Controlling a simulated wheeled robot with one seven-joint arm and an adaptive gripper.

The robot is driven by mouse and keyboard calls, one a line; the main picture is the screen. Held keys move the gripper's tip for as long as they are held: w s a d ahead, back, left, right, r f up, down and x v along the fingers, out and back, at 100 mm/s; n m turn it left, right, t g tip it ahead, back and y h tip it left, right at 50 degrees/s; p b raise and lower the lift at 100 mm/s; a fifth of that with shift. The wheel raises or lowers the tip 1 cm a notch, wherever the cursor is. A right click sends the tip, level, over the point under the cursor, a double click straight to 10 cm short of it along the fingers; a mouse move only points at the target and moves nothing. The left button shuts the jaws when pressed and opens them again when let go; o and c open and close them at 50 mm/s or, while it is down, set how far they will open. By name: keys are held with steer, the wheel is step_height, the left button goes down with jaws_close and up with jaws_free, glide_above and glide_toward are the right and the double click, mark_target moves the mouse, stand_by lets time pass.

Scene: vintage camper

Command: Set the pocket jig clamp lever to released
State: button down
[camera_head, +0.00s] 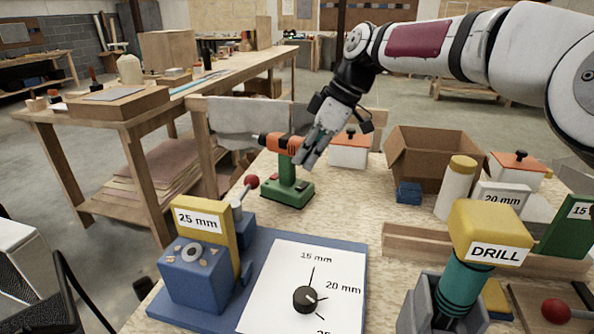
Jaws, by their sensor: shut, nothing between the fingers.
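The pocket jig (195,275) is a blue block with an upright yellow plate labelled 25 mm, on a blue base at the front left. A short lever with a red knob (251,181) rises from behind the yellow plate, tilted up and to the right. I take it for the clamp lever; its lower end is partly hidden by the plate. My gripper (307,160) is shut and empty, pointing down, above and to the right of the knob and clearly apart from it.
An orange drill on a green base (287,192) stands close beside my gripper. A black dial (305,299) sits on a white card on the jig's base. A yellow-topped DRILL holder (487,228), cardboard box (430,150) and white bottle (455,190) stand to the right.

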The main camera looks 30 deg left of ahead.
steer(key=shift+v, duration=1.65)
